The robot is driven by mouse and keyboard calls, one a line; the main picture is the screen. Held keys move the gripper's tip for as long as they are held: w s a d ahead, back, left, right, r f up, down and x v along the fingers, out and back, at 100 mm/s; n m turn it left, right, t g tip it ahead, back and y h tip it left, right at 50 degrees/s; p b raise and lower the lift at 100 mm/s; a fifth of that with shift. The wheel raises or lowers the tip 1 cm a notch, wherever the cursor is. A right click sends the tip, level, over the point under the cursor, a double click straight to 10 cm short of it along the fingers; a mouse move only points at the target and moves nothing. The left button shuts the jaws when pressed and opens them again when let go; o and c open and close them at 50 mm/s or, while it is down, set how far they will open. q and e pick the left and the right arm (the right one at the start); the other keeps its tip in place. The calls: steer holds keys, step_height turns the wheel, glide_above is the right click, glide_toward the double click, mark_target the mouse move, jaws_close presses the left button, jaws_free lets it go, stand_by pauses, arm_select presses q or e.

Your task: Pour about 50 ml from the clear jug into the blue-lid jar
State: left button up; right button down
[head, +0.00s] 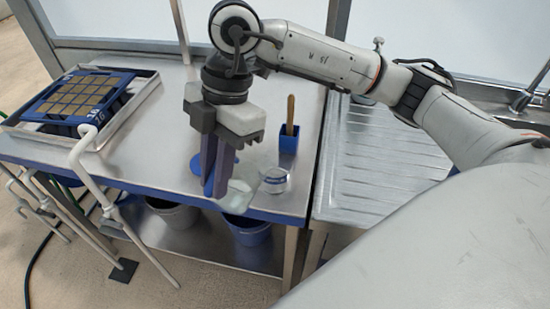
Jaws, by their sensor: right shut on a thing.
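My right gripper (213,190) points down over the front part of the steel table, its dark fingers shut on the clear jug (240,194). The jug is see-through and partly hidden by the fingers. It looks tilted to the right, towards a small clear jar (273,181) near the table's front edge. The jar looks open at the top and has a bluish band. Whether jug and jar touch, and whether liquid flows, I cannot tell. A round blue thing, perhaps the lid (229,159), lies behind the fingers, partly hidden. My left gripper is not in view.
A ribbed steel drainboard (385,150) lies right. Buckets (247,229) stand below.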

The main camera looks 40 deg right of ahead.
stand_by(0.8)
steer(key=shift+a+f+h, duration=0.3)
steer(key=shift+a+f, duration=0.05)
steer(key=s+a+f+t+h+b, duration=0.1)
steer(key=a+f+h+b, duration=0.1)
steer(key=a+f+h, duration=0.4)
steer(key=shift+s+a+f+h, duration=0.2)
steer(key=shift+a+f+h, duration=0.15)
steer(key=shift+f+h, duration=0.65)
steer(key=shift+f+y, duration=0.2)
steer(key=shift+y, duration=0.1)
stand_by(1.1)
